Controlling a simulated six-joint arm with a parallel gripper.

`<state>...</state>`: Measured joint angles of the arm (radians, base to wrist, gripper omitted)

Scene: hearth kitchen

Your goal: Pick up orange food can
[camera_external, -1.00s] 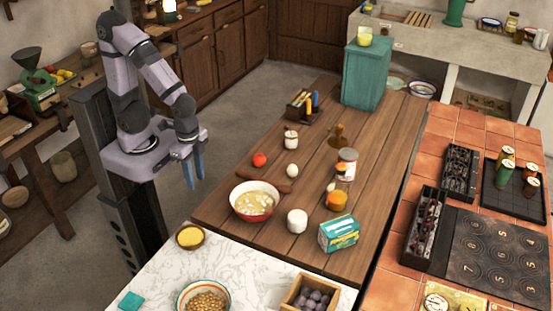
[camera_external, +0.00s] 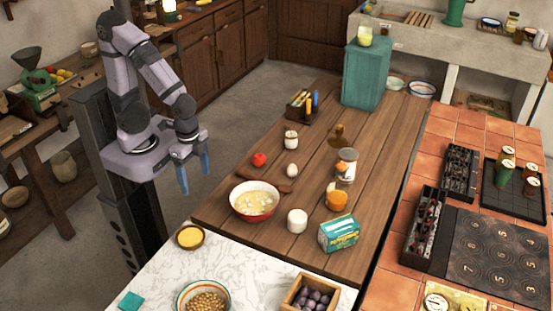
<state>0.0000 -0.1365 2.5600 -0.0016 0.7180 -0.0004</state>
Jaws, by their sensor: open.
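My gripper (camera_external: 195,184) has two blue fingers that are spread apart with nothing between them. It hangs pointing down over the floor, left of the wooden table (camera_external: 376,150) and well away from its objects. An orange-topped container (camera_external: 337,200) stands on the right half of the table, behind the teal and yellow box. A can-like container (camera_external: 346,166) with a pale top and some orange on its side stands just behind it. I cannot tell for sure which of these is the orange food can.
Near these stand a white jar (camera_external: 297,220), a teal and yellow box (camera_external: 339,234), an egg (camera_external: 292,170), a tomato (camera_external: 260,160) and a mixing bowl (camera_external: 241,214). Small cans (camera_external: 505,172) stand on the tiled counter at right. The table's far middle has free room.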

